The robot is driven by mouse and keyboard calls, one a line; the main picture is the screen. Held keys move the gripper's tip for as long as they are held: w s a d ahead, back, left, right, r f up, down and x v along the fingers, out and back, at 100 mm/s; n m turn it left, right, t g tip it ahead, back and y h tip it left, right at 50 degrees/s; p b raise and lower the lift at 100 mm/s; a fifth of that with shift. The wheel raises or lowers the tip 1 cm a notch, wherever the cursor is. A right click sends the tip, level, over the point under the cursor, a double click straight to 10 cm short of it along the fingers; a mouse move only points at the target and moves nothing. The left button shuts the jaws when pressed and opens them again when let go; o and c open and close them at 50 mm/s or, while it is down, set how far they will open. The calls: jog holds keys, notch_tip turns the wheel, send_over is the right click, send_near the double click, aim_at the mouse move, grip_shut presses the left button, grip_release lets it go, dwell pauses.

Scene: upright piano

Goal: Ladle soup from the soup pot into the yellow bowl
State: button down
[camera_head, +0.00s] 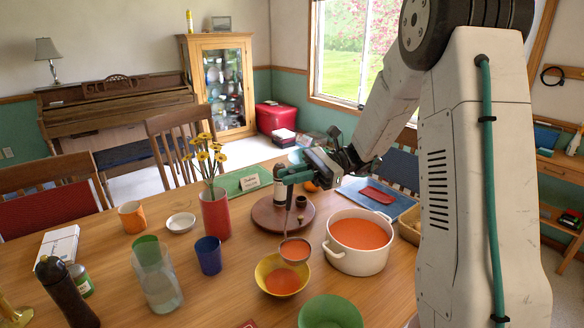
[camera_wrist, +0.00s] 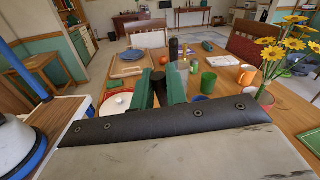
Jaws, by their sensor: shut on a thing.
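My gripper (camera_head: 287,177) is shut on the upright handle of a ladle (camera_head: 295,250), above the table. The ladle's bowl hangs low with orange soup in it, at the back right rim of the yellow bowl (camera_head: 263,270); I cannot tell whether they touch. The yellow bowl holds orange soup. The white soup pot (camera_head: 352,262), right of the ladle, is filled with orange soup. In the wrist view my green fingers (camera_wrist: 160,92) are close around a dark piece; the ladle's bowl is hidden there.
A green bowl (camera_head: 330,313) stands in front of the pot. A blue cup (camera_head: 208,256), glass pitcher (camera_head: 158,280) and red flower vase (camera_head: 215,214) stand left.

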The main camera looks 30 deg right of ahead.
jog(key=shift+s+a+f+n+t+h, duration=0.35)
jog(key=shift+s+a+f+h, duration=0.95)
jog(key=shift+a+h, duration=2.7)
jog(key=shift+s+a+f+n+t+h, duration=0.35)
jog(key=shift+a+f+h, duration=1.65)
jog(key=shift+a, duration=4.1)
jog(key=a+f+h, duration=0.4)
jog(key=f, duration=0.3)
jog(key=shift+s+t, duration=0.3)
jog(key=shift+s, duration=0.1)
